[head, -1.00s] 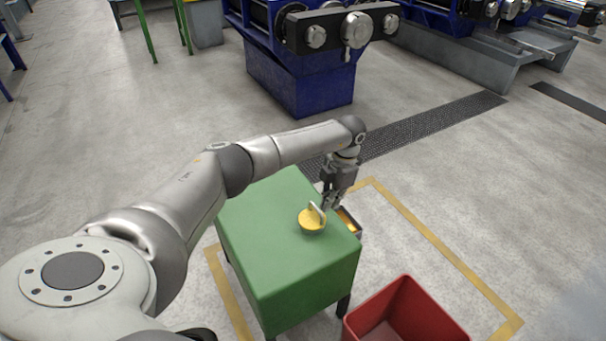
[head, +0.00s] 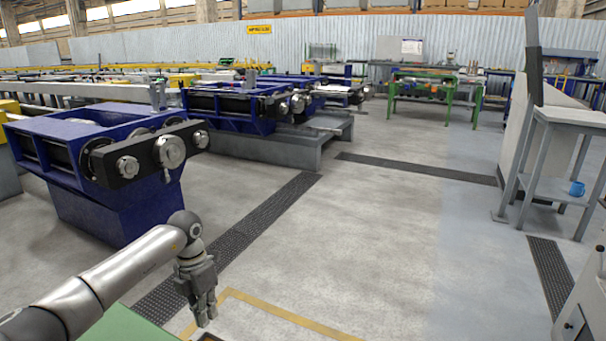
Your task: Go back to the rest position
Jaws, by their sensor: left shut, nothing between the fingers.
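My left arm comes in from the lower left in the head view. My left gripper (head: 206,312) hangs pointing down just right of the green table's corner, with its fingers together and nothing between them. Only a corner of the green table (head: 125,328) shows at the bottom edge. The yellow piece seen earlier on that table is out of view. My right gripper does not show.
A blue machine (head: 90,190) with a dark roller bar stands at the left. A grey shelf stand (head: 560,150) with a blue mug (head: 577,188) is at the right. The floor (head: 370,240) in the middle is clear, with dark gratings and yellow tape.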

